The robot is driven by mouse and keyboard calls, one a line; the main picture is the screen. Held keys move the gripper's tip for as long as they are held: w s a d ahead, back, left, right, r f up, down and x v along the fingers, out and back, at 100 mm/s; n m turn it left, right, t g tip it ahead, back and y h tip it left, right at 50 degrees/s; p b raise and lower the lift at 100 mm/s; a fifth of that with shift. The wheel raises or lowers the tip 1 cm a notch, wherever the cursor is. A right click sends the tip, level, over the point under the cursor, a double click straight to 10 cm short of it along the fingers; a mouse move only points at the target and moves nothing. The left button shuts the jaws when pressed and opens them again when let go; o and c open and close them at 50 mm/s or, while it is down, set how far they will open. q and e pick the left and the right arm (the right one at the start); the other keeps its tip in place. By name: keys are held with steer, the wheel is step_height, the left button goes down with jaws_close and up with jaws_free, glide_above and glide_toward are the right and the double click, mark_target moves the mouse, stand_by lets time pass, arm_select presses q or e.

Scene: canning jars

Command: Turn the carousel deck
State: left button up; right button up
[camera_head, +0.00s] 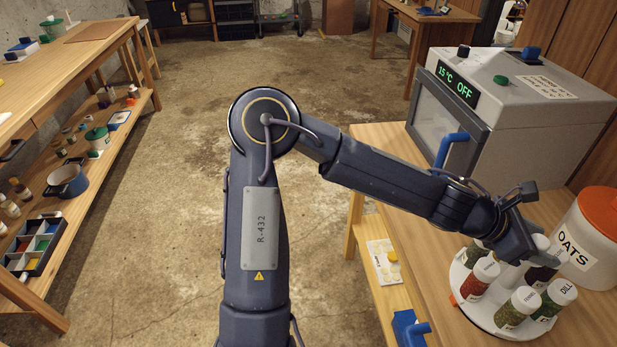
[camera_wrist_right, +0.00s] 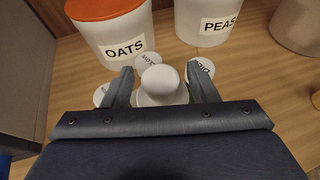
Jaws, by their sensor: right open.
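The carousel deck (camera_head: 487,311) is a round white turntable on the wooden counter at the lower right of the head view, with several spice jars around it. A jar with red contents (camera_head: 480,281) and a green DILL jar (camera_head: 556,298) stand on it. My right gripper (camera_head: 518,240) is over the deck's far side and covers part of it. In the right wrist view, my open right gripper (camera_wrist_right: 160,72) has a finger on each side of a white round-topped knob (camera_wrist_right: 160,80). I cannot tell whether either finger touches it. My left gripper is not in view.
An OATS canister (camera_head: 587,238) with an orange lid stands close beside the deck; a PEAS canister (camera_wrist_right: 208,20) is beyond. A grey oven-like box (camera_head: 535,115) with a blue handle (camera_head: 450,148) stands on the counter's back part. The middle floor is clear.

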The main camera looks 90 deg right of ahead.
steer(key=shift+p+v, duration=1.15)
steer(key=shift+v, duration=2.65)
steer(key=shift+f, duration=0.1)
